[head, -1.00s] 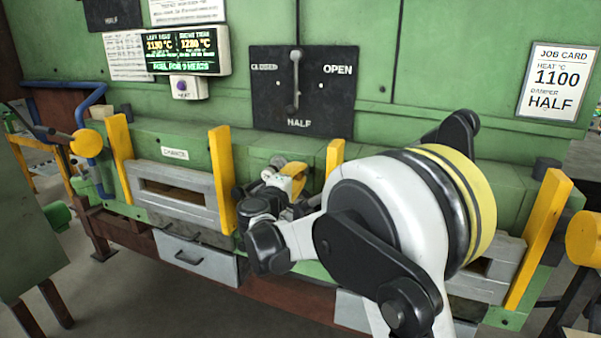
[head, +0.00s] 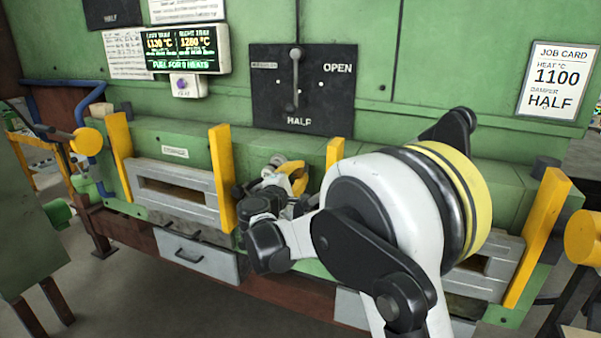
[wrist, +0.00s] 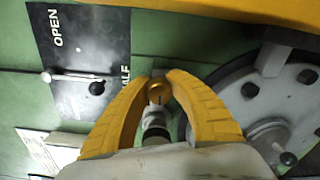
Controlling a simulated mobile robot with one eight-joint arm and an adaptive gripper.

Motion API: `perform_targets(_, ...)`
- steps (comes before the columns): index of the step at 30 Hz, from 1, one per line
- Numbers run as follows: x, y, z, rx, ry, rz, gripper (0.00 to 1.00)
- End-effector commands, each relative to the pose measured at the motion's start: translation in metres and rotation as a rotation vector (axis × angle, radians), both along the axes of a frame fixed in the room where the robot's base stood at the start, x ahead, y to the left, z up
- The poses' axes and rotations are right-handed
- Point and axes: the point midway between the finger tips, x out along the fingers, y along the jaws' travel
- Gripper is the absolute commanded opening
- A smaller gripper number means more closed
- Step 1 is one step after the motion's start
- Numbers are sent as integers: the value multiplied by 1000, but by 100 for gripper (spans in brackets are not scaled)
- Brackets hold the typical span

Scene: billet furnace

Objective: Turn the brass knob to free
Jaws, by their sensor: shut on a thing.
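The brass knob (wrist: 157,93) shows in the wrist view between the tips of my two yellow fingers. It is small and round, with a pale metal stem below it. My gripper (wrist: 160,79) is shut on the knob, one finger on each side. In the head view my gripper (head: 292,178) is at the green furnace front, between two yellow posts. My arm covers part of this area, and the knob cannot be made out there.
A black damper plate (head: 335,88) with a lever (head: 295,78) is on the wall above. In the wrist view a large grey wheel (wrist: 232,88) stands close to the right finger. Yellow posts (head: 221,178) flank the furnace openings. A job card (head: 558,80) reads 1100, HALF.

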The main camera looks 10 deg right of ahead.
Motion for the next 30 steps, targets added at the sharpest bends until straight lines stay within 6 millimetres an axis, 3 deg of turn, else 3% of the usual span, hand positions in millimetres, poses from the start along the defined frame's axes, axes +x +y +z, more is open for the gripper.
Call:
perform_targets(4, -1, 1, -2, 3, 1, 0, 0)
perform_targets(5, -1, 1, -2, 4, 1, 0, 26)
perform_targets(7, -1, 1, -2, 3, 1, 0, 48)
perform_targets(20, -8, 7, -1, 1, 0, 2, 48)
perform_targets(30, -67, 50, -1, 2, 0, 5, 48)
